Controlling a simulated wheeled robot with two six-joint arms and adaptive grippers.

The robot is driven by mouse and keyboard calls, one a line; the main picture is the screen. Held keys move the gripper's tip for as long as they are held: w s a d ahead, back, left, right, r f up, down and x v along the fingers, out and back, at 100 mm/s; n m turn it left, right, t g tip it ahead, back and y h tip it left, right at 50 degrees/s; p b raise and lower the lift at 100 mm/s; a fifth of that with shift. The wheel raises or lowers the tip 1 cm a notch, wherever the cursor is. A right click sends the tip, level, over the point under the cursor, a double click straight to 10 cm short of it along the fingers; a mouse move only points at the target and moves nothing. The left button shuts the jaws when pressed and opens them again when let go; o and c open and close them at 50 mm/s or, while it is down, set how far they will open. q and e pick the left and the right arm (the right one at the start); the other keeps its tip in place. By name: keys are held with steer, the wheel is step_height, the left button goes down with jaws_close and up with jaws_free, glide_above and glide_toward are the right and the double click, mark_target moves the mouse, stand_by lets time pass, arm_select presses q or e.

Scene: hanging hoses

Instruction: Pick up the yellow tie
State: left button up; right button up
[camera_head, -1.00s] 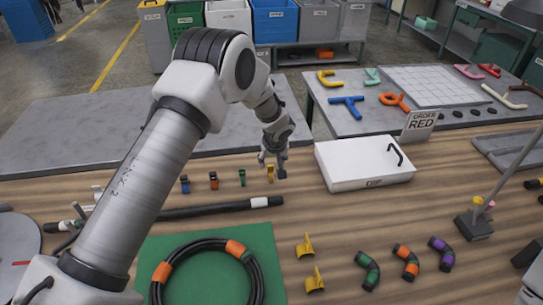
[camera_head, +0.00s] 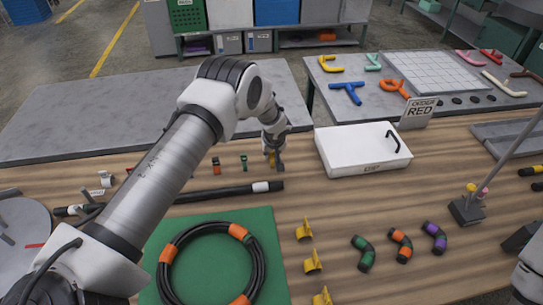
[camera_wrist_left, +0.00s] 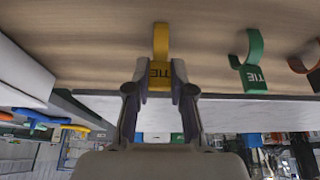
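The yellow tie (camera_wrist_left: 160,72), a small hook-shaped piece with TIE printed on it, is between the two fingers of my left gripper (camera_wrist_left: 160,66) in the left wrist view. The finger pads meet both sides of the tie, so the gripper looks shut on it. In the head view my left gripper (camera_head: 275,163) is low at the wooden table, left of the white box, with a bit of yellow showing. Whether the tie is clear of the table cannot be told.
A green tie (camera_head: 243,162) and an orange tie (camera_head: 216,166) stand to the left. A black hose (camera_head: 228,193) lies in front, with a coiled hose (camera_head: 172,262) on a green mat (camera_head: 275,285). The white box (camera_head: 362,155) is close on the right.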

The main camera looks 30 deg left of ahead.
mark_target(272, 160)
stand_by(0.4)
arm_select(q)
steer(key=shift+r+b, duration=0.25)
steer(key=shift+b, duration=0.1)
steer(key=b+v, duration=0.2)
steer(key=shift+s+d+r, duration=0.1)
steer(key=shift+r, duration=0.3)
steer(key=s+d+r+b, duration=0.1)
steer(key=s+d+b, duration=0.6)
steer(key=s, duration=0.5)
steer(key=shift+d+r, duration=0.4)
steer(key=shift+d, duration=0.6)
steer(key=shift+o, duration=0.9)
steer(key=shift+w, duration=0.1)
jaws_close()
